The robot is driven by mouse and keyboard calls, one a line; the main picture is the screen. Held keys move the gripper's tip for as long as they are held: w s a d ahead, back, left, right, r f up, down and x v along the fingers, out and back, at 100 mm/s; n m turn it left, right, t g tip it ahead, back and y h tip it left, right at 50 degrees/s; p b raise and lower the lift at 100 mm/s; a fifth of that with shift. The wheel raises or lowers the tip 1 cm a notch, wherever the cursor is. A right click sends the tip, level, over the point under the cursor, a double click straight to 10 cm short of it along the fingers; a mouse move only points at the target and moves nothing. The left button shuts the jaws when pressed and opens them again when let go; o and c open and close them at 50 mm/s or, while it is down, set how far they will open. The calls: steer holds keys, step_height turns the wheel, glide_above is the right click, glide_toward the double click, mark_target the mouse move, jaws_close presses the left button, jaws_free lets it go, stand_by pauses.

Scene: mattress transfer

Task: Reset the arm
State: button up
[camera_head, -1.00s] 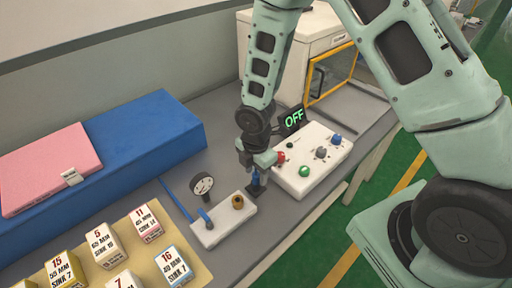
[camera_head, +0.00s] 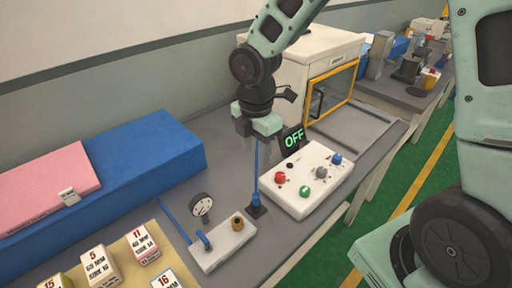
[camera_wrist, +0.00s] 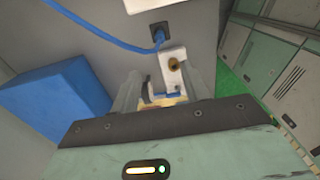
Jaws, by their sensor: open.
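My gripper (camera_head: 258,128) hangs above the grey bench (camera_head: 235,165), with its fingers apart and nothing between them. In the head view it is left of the black display reading OFF in green (camera_head: 293,139) and above a blue upright rod or cable (camera_head: 257,180). In the wrist view both fingers of my gripper (camera_wrist: 165,90) point toward the bench, with a white block and brass fitting (camera_wrist: 173,62) beyond them.
The white control box (camera_head: 305,178) with coloured knobs is to the right. A gauge (camera_head: 201,205), a white block with a brass fitting (camera_head: 228,246), a blue block (camera_head: 145,150), a pink pad (camera_head: 45,185) and labelled boxes (camera_head: 100,263) also stand here. A white cabinet (camera_head: 305,65) is behind.

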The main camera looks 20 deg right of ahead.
stand_by(0.4)
steer(key=s+a+r+m+b, duration=0.1)
steer(key=s+a+r+m, duration=0.1)
steer(key=s+m, duration=0.5)
steer(key=s+a+r+m+b, duration=0.1)
steer(key=s+a+m, duration=0.3)
steer(key=s, duration=0.9)
steer(key=r+m, duration=0.1)
steer(key=m, duration=0.2)
steer(key=shift+a+r+y, duration=0.15)
steer(key=shift+y, duration=0.15)
